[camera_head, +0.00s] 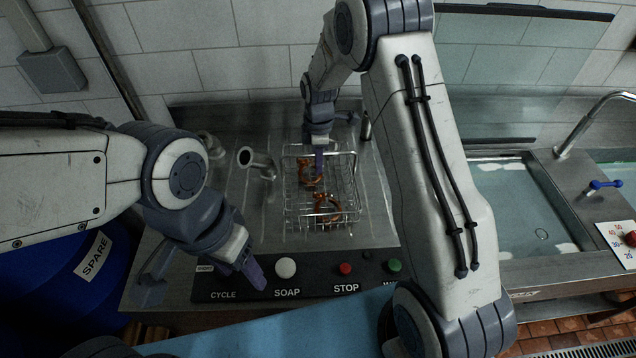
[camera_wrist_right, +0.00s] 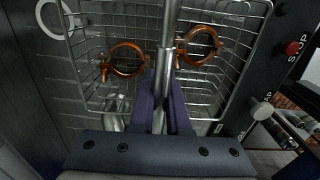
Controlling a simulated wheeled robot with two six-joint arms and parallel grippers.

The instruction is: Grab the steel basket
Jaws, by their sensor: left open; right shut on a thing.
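The steel basket (camera_head: 345,207), an open wire basket with rusty orange ring clamps (camera_head: 326,207) inside, stands on the steel counter. My right gripper (camera_head: 319,165) reaches down over the basket's far part. In the right wrist view its purple fingers (camera_wrist_right: 160,105) are shut on a round steel bar (camera_wrist_right: 168,55) that crosses above the basket (camera_wrist_right: 240,75) and looks like its handle. The far end of the bar is out of that view. My left gripper (camera_head: 203,277) is open and empty at the counter's front edge, left of the basket and apart from it.
A black panel (camera_head: 315,284) with soap, stop and other buttons runs along the counter's front. A bent steel pipe (camera_head: 257,161) stands left of the basket. A water-filled sink (camera_head: 510,215) lies to the right, and a blue drum (camera_head: 65,275) at lower left.

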